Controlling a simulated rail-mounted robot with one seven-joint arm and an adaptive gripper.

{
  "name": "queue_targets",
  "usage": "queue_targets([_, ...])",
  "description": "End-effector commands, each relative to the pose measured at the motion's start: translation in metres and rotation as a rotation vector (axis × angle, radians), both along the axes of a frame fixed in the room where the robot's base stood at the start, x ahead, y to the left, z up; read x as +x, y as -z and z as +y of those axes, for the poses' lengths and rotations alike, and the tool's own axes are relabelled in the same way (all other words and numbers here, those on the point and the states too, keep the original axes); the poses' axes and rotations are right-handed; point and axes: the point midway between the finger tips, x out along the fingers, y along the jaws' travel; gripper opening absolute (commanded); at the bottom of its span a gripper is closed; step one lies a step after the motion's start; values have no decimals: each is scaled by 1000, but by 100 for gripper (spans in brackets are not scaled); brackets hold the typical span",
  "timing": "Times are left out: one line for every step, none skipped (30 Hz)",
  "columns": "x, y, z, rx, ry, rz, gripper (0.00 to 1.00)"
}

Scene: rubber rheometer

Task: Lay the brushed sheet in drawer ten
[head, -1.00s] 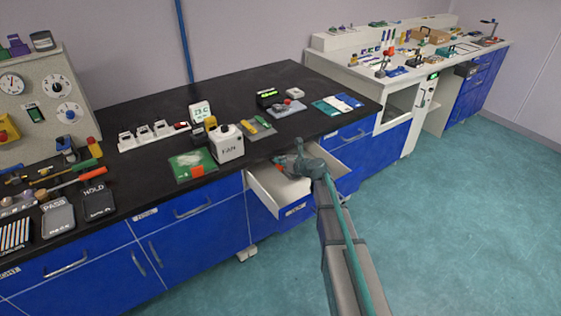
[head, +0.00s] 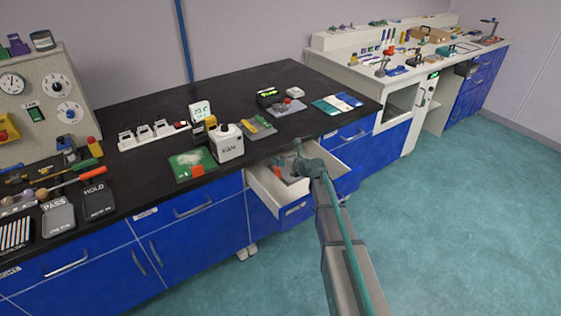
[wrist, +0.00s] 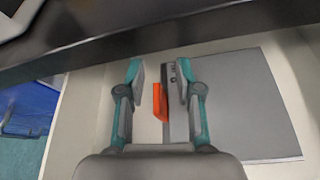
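The brushed sheet (wrist: 240,105) is a flat grey plate with a darker strip along its left side and an orange tab (wrist: 158,101). In the wrist view it appears to lie on the pale floor of the pulled-out drawer (wrist: 82,110). My gripper (wrist: 160,82) is over the drawer with its fingers apart, one on each side of the orange tab, with visible gaps. In the head view my gripper (head: 298,155) is at the open drawer (head: 263,188) below the bench edge, and my arm hides part of the inside. I cannot read the drawer's number.
The black bench top (head: 250,95) overhangs the drawer's back. A white box marked FAN (head: 227,144) and a green mat (head: 190,160) stand near that edge. A pale bench (head: 440,60) with many small items is at the far right. The floor in front is clear.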

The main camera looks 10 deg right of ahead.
Motion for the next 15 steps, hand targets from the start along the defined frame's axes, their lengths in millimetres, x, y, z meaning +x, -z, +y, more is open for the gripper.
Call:
queue_targets([0, -2, 0, 0, 0, 0, 35])
queue_targets([-1, -3, 0, 0, 0, 0, 35])
queue_targets([-3, -3, -2, 0, 0, 0, 35])
queue_targets([-6, -4, -3, 0, 0, 0, 35])
queue_targets([-8, -5, -4, 0, 1, 0, 35])
queue_targets([-13, -7, -7, 0, 1, -1, 35])
queue_targets([-17, -8, -9, 0, 1, -1, 35])
queue_targets([-21, -10, -11, 0, 1, -1, 35])
queue_targets([-27, -13, -14, 0, 1, -1, 35])
queue_targets([-31, -15, -16, 0, 1, -1, 35])
queue_targets([-36, -17, -20, -1, 2, -2, 35])
queue_targets([-43, -20, -24, -1, 2, -1, 35])
queue_targets([-48, -22, -26, -1, 2, -1, 35])
queue_targets([-53, -25, -29, -1, 2, -1, 35])
queue_targets([-59, -27, -33, -1, 2, -1, 35])
